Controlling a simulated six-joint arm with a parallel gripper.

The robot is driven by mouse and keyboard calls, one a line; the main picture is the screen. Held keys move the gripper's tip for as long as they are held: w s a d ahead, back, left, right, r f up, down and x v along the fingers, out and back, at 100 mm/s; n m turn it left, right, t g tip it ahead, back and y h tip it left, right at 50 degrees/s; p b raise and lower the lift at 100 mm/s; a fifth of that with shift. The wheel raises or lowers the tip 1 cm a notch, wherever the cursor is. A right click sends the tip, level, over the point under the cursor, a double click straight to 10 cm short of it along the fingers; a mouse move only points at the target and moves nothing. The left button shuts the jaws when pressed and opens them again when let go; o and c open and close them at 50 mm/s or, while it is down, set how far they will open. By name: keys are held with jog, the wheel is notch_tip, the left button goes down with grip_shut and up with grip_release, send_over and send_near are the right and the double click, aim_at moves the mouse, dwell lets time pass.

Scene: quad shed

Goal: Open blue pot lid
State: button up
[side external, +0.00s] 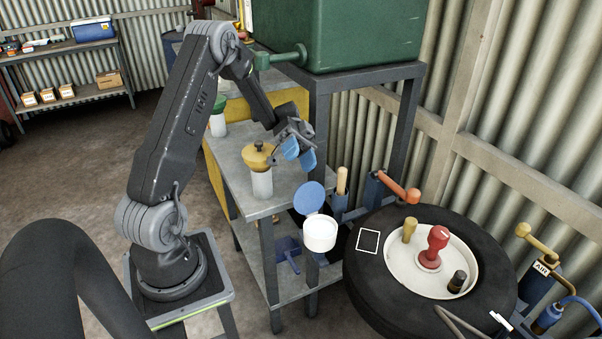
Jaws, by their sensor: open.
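The blue pot is a white round pot (320,235) at the near end of the bench, right of the bench corner. Its flat blue lid (309,197) stands tilted up at the pot's back left, and the pot's white top is uncovered. Whether a hinge joins them is too small to tell. My gripper (299,160), with two blue finger pads, is open and empty. It is above and behind the lid, apart from it.
A yellow-lidded pot (258,156) stands left of my gripper on the grey bench (228,150); a green-lidded pot (218,103) is farther back. A black tyre (375,280) holding handled tools is at right. A green tank (360,35) on a frame stands behind.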

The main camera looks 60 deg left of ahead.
notch_tip(320, 180, up, 3)
jog(key=shift+f, duration=0.2)
notch_tip(320, 180, up, 3)
jog(key=n+y, duration=0.2)
jog(key=y, duration=0.3)
send_over(304, 188)
jog(key=s+d+r+n+t+y, duration=0.5)
jog(key=s+d+n+t+y, duration=0.3)
jog(key=s+n+t+y, duration=0.1)
jog(key=shift+s+d+n+t+y, duration=0.4)
jog(key=shift+n+t+y, duration=0.15)
jog(key=shift+y, duration=0.25)
